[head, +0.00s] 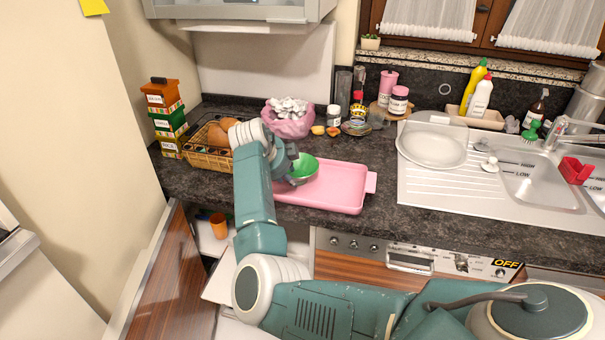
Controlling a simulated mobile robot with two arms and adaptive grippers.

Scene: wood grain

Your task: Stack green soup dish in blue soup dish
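The green soup dish (305,166) is at the left end of a pink tray (345,188) on the dark counter. Its green inside shows, with a paler greyish underside below. My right gripper (288,157) is at the left edge of the dish, touching it or very close. Its fingers are small and partly hidden by my wrist, so I cannot tell whether they are shut on the rim. I cannot make out a separate blue soup dish; the area behind my arm and under the green dish is hidden. My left gripper is not in view.
Jars (398,100) and small fruit line the back. A white plate (432,149) lies right, beside the sink (540,182). The tray's right part is clear.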

